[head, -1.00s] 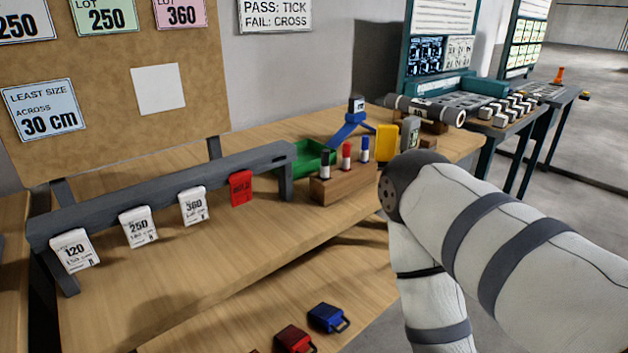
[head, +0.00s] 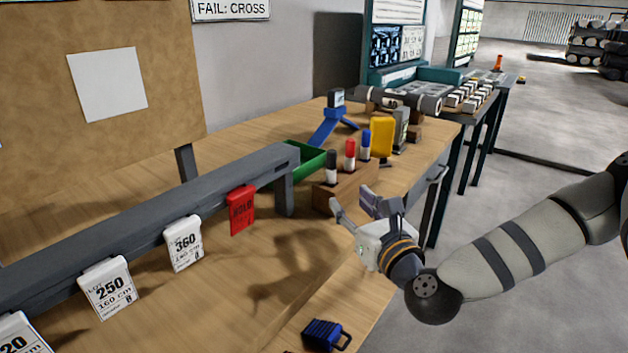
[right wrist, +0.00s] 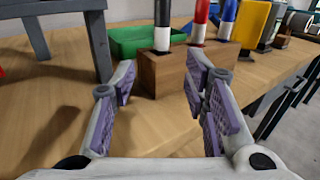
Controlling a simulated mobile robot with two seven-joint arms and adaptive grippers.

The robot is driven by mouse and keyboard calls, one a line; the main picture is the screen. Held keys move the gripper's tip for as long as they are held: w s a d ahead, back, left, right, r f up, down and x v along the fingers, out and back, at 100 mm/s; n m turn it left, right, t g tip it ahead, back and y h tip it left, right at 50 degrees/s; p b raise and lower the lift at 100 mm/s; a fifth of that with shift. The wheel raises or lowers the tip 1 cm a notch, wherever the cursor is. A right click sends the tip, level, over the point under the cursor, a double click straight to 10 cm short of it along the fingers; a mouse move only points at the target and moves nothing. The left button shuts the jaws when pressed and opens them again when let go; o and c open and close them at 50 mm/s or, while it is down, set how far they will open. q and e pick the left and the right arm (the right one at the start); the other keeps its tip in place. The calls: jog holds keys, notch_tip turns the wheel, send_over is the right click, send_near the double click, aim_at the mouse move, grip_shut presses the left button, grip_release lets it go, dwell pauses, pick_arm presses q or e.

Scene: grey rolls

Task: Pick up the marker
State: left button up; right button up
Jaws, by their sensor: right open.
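Three markers stand upright in a wooden block (head: 347,190): a black-capped marker (head: 331,166), a red-capped marker (head: 350,155) and a blue-capped marker (head: 365,145). In the right wrist view, the black-capped marker (right wrist: 163,28) is straight ahead above the block (right wrist: 165,72), with the red-capped marker (right wrist: 200,22) and blue-capped marker (right wrist: 228,16) to its right. My right gripper (head: 350,199) is open and empty in front of the block, apart from the markers. Its spread fingers (right wrist: 161,80) point at the block. My left gripper is not in view.
A green tray (head: 308,162) sits behind the block. A grey rail (head: 140,225) with white tags and a red tag (head: 240,210) runs along the left. A yellow item (head: 381,139) and a blue stand (head: 328,127) are farther back. A blue padlock-like item (head: 325,335) lies below.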

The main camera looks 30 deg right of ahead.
aim_at(333, 174)
jog(key=w, duration=0.3)
jog(key=w+d+r, duration=0.1)
jog(key=w, duration=0.3)
jog(key=w+d, duration=0.1)
jog(key=w, duration=0.3)
jog(key=shift+d+r, duration=0.15)
jog(key=shift+r, duration=0.05)
grip_shut()
